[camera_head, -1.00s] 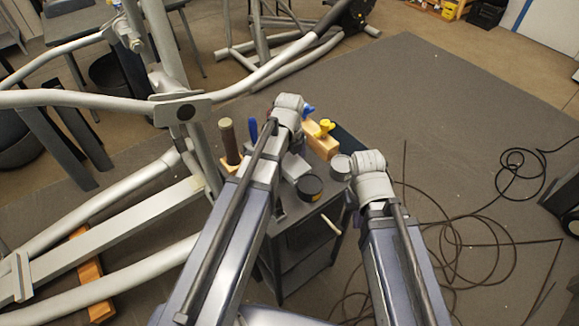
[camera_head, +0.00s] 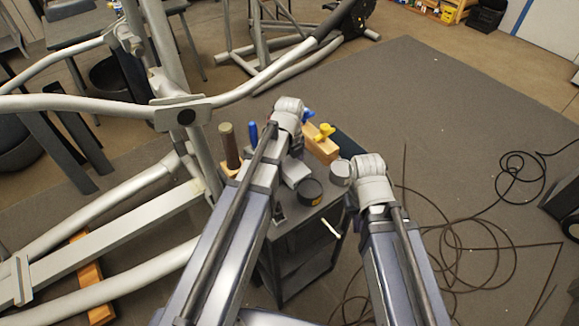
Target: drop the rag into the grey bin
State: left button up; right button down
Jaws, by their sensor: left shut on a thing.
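My left arm reaches up to a wrist over the cart, and my left gripper (camera_head: 295,170) shows as a grey block below it. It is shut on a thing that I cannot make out. I cannot pick out the rag for certain. My right arm's wrist is over the cart's right side. It hides the fingers of my right gripper, so their opening does not show. No bin is clearly the grey one. A dark grey round container (camera_head: 104,78) stands far left behind the elliptical frame.
The elliptical machine (camera_head: 110,225) fills the left. The dark cart (camera_head: 300,262) under my arms bears a black tin (camera_head: 310,190), a brown-handled tool (camera_head: 230,145) and a wooden block with a yellow knob (camera_head: 321,145). Cable coils (camera_head: 480,240) lie on the right mat.

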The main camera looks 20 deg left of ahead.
aim_at(290, 164)
pick_arm(q)
notch_tip(290, 164, up, 10)
jog(key=p, duration=0.9)
jog(key=shift+f, duration=0.1)
dwell(0.5)
